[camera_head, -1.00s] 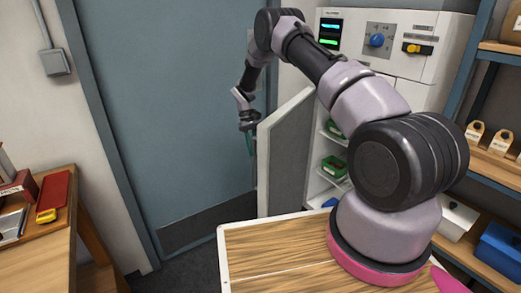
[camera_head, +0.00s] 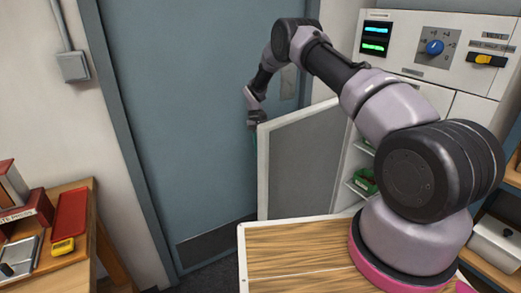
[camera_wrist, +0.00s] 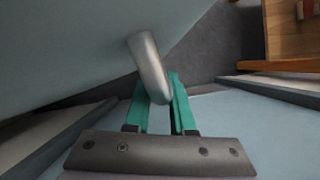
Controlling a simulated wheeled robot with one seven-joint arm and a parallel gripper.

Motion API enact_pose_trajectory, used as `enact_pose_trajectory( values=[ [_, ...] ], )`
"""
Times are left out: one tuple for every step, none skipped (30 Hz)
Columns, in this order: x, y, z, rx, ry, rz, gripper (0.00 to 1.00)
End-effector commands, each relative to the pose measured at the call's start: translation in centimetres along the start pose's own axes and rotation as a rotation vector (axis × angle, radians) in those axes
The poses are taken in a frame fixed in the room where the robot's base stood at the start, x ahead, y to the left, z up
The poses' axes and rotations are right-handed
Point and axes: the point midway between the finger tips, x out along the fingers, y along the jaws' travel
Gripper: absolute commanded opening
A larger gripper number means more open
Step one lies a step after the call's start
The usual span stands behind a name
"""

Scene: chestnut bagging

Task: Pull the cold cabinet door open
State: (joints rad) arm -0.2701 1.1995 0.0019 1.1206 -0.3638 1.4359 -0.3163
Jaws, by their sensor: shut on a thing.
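The cold cabinet door (camera_head: 300,165) stands swung open in the head view, its grey inner panel in a white frame facing me. My gripper (camera_head: 254,128) is at the door's far left edge, partly hidden behind it. In the wrist view the green fingers of my gripper (camera_wrist: 160,105) are shut around a pale metal door handle (camera_wrist: 149,68). The cold cabinet (camera_head: 435,55) is at the right, with a lit display, a blue dial and a yellow switch. Green containers (camera_head: 364,181) show on its shelves, partly hidden by my arm.
A blue room door (camera_head: 175,110) is close behind the gripper. A wooden table (camera_head: 50,245) with a red tray (camera_head: 70,215) is at the left. A wood-topped surface (camera_head: 290,255) lies in front of the door. Dark floor shows between them.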

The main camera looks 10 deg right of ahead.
Motion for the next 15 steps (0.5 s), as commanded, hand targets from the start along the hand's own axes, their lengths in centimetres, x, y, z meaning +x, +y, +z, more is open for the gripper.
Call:
enact_pose_trajectory(
  values=[
    [0.00,-0.06,0.01,-0.001,0.000,0.000,0.00],
    [0.00,-0.06,0.01,-0.001,0.000,0.000,0.00],
    [0.01,-0.05,0.01,-0.001,0.000,0.000,0.00],
    [0.01,-0.05,0.01,-0.001,0.000,0.000,0.00],
    [0.01,-0.04,0.01,-0.001,0.000,0.000,0.34],
    [0.00,-0.04,0.01,-0.001,0.000,0.000,0.49],
    [0.00,-0.03,0.00,-0.001,0.000,0.000,0.52],
    [0.01,-0.02,0.00,-0.001,0.000,0.000,0.52],
    [0.01,-0.01,0.00,-0.001,0.000,0.000,0.52],
    [0.00,-0.01,0.00,-0.001,0.000,0.000,0.52],
    [0.00,0.00,0.00,-0.001,0.000,0.000,0.52],
    [0.00,0.01,0.00,-0.001,0.000,0.000,0.52],
    [0.00,0.01,0.00,0.000,0.000,0.000,0.52],
    [0.00,0.02,0.00,0.000,0.000,0.000,0.52],
    [-0.02,0.02,-0.01,0.000,0.000,0.000,0.52]
  ],
)
